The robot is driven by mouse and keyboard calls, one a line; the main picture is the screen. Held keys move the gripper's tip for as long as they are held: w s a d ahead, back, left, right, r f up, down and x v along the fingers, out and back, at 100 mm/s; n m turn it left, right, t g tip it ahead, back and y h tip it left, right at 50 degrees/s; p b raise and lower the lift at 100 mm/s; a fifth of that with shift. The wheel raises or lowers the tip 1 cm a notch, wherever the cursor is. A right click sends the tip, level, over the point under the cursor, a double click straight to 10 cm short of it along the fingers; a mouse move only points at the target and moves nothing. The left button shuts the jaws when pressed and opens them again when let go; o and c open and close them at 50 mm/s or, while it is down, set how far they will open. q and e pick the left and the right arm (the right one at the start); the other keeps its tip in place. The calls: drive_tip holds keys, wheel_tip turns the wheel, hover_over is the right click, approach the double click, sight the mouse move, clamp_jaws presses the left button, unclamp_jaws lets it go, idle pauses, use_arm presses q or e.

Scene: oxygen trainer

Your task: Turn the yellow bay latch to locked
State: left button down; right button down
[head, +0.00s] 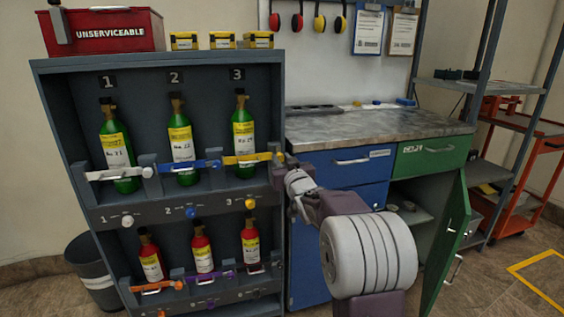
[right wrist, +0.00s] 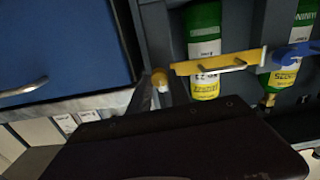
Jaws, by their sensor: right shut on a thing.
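The yellow bay latch is a yellow bar (head: 247,159) across the green bottle in bay 3, with a round yellow knob (head: 280,156) at its right end. My right gripper (head: 281,168) reaches in from the right and is shut at this knob, at the cabinet's right edge. In the right wrist view, the yellow bar (right wrist: 220,61) crosses a green bottle and the knob (right wrist: 159,77) sits by the gripper's fingers (right wrist: 154,92). My dark gripper body hides much of that view. The fingertips are small in the head view. My left gripper is not in view.
White (head: 112,174) and blue (head: 184,164) bars cross bottles in bays 1 and 2. Several red bottles (head: 202,250) stand below. Right of the cabinet is a workbench (head: 375,124) with blue drawers and an open green door (head: 449,240). A bin (head: 95,272) stands left.

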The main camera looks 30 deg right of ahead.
drive_tip(key=n+b, duration=0.2)
drive_tip(key=n, duration=0.2)
drive_tip(key=shift+f+n+b, duration=0.15)
drive_tip(key=shift+n+b, duration=0.15)
drive_tip(key=shift+n, duration=0.1)
drive_tip(key=shift+a+n+b, duration=0.1)
drive_tip(key=shift+n+b, duration=3.2)
drive_tip(key=shift+n, duration=3)
drive_tip(key=c, duration=1.2)
unclamp_jaws()
